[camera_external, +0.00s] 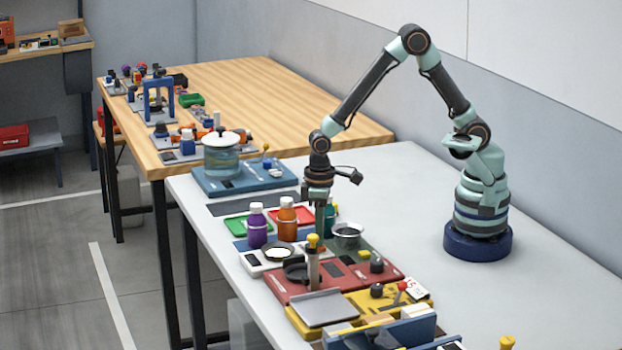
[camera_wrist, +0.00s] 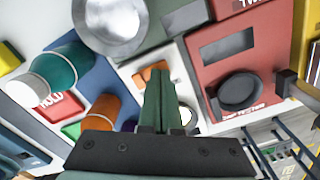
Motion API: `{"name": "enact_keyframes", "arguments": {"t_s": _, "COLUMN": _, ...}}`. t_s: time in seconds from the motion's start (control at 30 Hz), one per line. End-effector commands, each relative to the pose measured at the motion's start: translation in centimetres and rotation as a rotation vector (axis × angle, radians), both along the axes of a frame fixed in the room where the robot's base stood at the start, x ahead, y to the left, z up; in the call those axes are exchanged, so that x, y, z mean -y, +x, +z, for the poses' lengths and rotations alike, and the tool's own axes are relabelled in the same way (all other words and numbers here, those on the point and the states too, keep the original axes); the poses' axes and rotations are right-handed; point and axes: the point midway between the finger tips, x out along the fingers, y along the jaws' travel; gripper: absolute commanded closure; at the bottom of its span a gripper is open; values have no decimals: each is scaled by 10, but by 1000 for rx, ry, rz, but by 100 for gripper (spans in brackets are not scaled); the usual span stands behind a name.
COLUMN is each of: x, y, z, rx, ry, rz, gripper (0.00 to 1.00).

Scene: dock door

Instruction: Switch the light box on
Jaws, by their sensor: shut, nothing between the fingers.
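What looks like the light box is a white unit (camera_external: 250,268) with a dark-rimmed round pale window (camera_external: 278,253), between the bottles and the red panel. In the wrist view the white unit (camera_wrist: 196,88) lies under my fingers, with an orange part (camera_wrist: 154,72) by the fingertips and the pale window (camera_wrist: 186,115) partly hidden beside them. I cannot tell whether the window is lit. My gripper (camera_external: 320,230) points down above the bench, to the right of the unit in the outside view. It also shows in the wrist view (camera_wrist: 160,76), shut and empty; contact is unclear.
Purple (camera_external: 257,226), orange (camera_external: 288,219) and teal (camera_wrist: 62,67) bottles stand close by. A metal bowl (camera_external: 347,236) and a red panel (camera_external: 338,283) with an upright lever (camera_external: 313,262) crowd the area. The bench is clear toward my base.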

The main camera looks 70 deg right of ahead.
Motion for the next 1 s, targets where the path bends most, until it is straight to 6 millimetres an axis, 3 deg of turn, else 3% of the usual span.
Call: {"name": "enact_keyframes", "arguments": {"t_s": 1.0, "x": 0, "y": 0, "z": 68, "rx": 1, "ry": 0, "rz": 0, "gripper": 100}}
